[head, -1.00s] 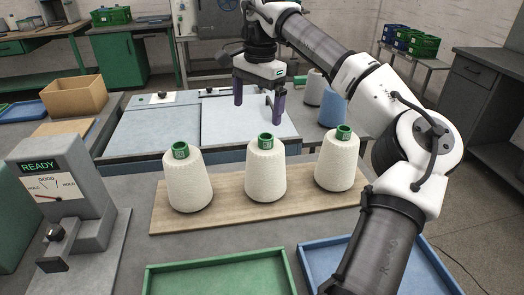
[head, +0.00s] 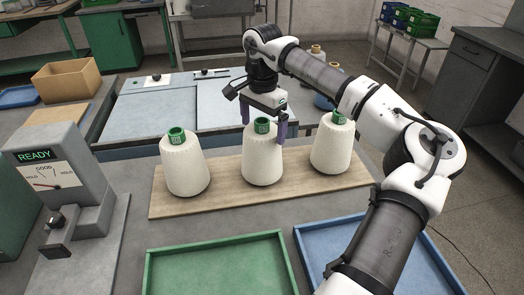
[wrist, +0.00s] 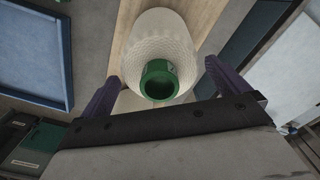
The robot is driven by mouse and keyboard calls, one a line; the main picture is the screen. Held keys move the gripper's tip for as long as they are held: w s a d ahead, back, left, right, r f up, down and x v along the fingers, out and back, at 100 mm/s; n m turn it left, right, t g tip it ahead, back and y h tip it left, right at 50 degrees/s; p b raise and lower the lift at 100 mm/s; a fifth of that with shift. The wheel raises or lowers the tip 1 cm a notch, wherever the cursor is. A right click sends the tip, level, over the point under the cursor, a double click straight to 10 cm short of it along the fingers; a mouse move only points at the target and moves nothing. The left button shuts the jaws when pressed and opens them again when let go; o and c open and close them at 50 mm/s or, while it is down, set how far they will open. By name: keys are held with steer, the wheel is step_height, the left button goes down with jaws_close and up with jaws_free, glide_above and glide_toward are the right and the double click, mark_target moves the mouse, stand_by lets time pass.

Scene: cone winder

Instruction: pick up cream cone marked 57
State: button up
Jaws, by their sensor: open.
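Three cream cones with green tube tops stand upright in a row on a wooden board (head: 225,202): the left cone (head: 186,168), the middle cone (head: 263,160) and the right cone (head: 332,150). Small pale marks show on the green tops, but I cannot read which is 57. My gripper (head: 263,128) is open and points down at the middle cone, one purple finger on each side of its green top. In the wrist view the middle cone (wrist: 160,38) lies between the open fingers (wrist: 161,77). I cannot tell whether they touch it.
A green tray (head: 218,240) and a blue tray (head: 312,230) lie in front of the board. A grey gauge device reading READY (head: 55,180) stands at left. A cardboard box (head: 66,80) is behind it. Other cones stand behind my arm.

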step_height(320, 180, down, 2)
steer(key=shift+f, duration=0.25)
steer(key=c, duration=0.8)
steer(key=shift+c, duration=0.4)
steer(key=shift+r, duration=0.2)
